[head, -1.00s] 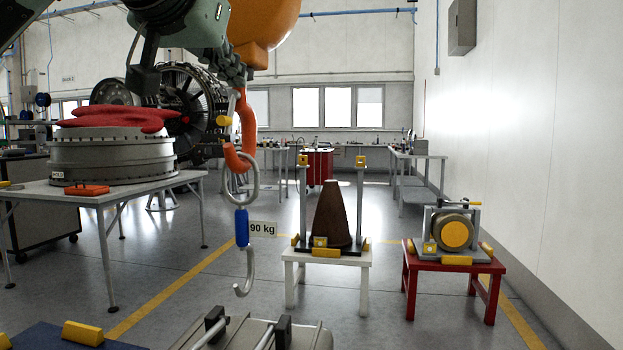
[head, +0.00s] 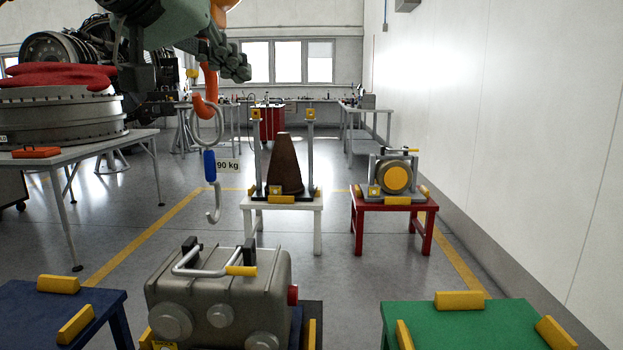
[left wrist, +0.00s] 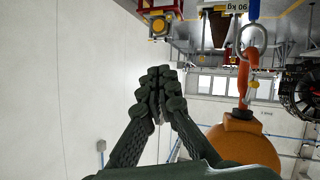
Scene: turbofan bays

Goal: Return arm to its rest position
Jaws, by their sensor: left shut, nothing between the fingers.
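My left gripper (head: 236,66) is at the top of the head view, green-grey, pointing right, shut and empty. In the left wrist view its dark fingers (left wrist: 160,78) meet at the tips with nothing between them. The orange hoist hook (head: 205,106) hangs below and left of the gripper, carrying a metal ring (head: 208,128) and a blue hook (head: 210,165) with a 90 kg tag (head: 228,165). The gripper looks apart from the hook. The orange hoist body (left wrist: 238,145) shows beside the fingers in the left wrist view. My right gripper is not in view.
A grey metal unit with handles (head: 220,290) stands in front, between a blue table (head: 90,310) and a green table (head: 470,325). A white stand (head: 282,215) holds a brown cone (head: 284,170). A red stand (head: 394,206) holds a small machine. Open floor lies between.

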